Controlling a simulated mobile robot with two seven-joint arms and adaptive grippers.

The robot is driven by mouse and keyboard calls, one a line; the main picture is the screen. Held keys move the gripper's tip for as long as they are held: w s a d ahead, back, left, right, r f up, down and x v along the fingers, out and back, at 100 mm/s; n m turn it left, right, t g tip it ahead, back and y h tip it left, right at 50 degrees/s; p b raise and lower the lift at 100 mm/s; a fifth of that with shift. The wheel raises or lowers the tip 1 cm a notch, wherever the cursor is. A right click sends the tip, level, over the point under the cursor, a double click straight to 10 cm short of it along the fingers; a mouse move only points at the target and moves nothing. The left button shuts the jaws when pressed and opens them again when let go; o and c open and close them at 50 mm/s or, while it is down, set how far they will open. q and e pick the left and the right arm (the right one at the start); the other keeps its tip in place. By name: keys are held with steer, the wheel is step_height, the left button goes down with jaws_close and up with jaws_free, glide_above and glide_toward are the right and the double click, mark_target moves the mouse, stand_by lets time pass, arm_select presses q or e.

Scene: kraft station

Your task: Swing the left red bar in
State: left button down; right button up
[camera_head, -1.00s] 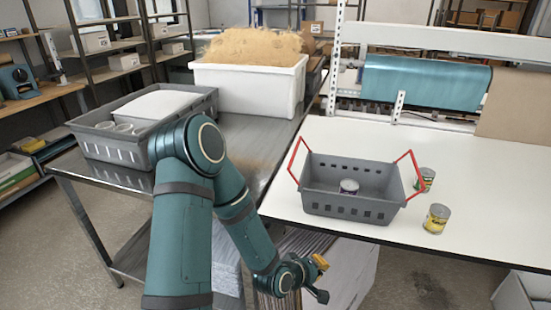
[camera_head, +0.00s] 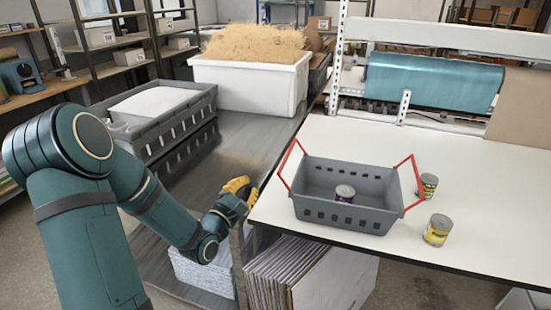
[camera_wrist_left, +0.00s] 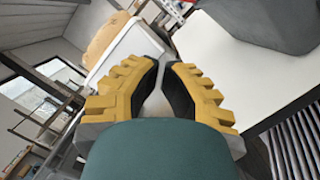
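The grey basket (camera_head: 340,214) stands on the white table, with a small can (camera_head: 344,193) inside. Its left red bar (camera_head: 289,160) leans outward past the basket's left end. The right red bar (camera_head: 418,178) leans outward at the other end. My left gripper (camera_head: 240,188), with yellow fingers, is in the gap by the table's left edge, to the left of the left red bar and apart from it. In the left wrist view its fingers (camera_wrist_left: 161,68) have a narrow gap between them and nothing in it. My right gripper is out of view.
Two cans, one green-labelled (camera_head: 427,186) and one yellow-labelled (camera_head: 437,230), stand right of the basket on the white table (camera_head: 330,250). A metal bench (camera_head: 235,150) at left holds a grey crate (camera_head: 180,130) and a white bin (camera_head: 245,88). Flat cardboard (camera_head: 290,275) stands below the table.

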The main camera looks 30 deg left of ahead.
mark_target(288, 155)
arm_select(q)
steer(key=w+d+r, duration=0.2)
steer(key=w+r, duration=0.1)
steer(key=w, duration=0.7)
steer(key=shift+w+d+r, duration=0.2)
steer(key=shift+w+r, duration=0.1)
steer(key=shift+w, duration=0.1)
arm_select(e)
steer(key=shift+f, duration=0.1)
arm_select(q)
steer(key=shift+w, duration=0.1)
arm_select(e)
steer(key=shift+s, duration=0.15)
arm_select(q)
steer(key=shift+d+r+m+b, duration=0.15)
steer(key=shift+r+m+b, duration=0.15)
steer(key=shift+m, duration=0.3)
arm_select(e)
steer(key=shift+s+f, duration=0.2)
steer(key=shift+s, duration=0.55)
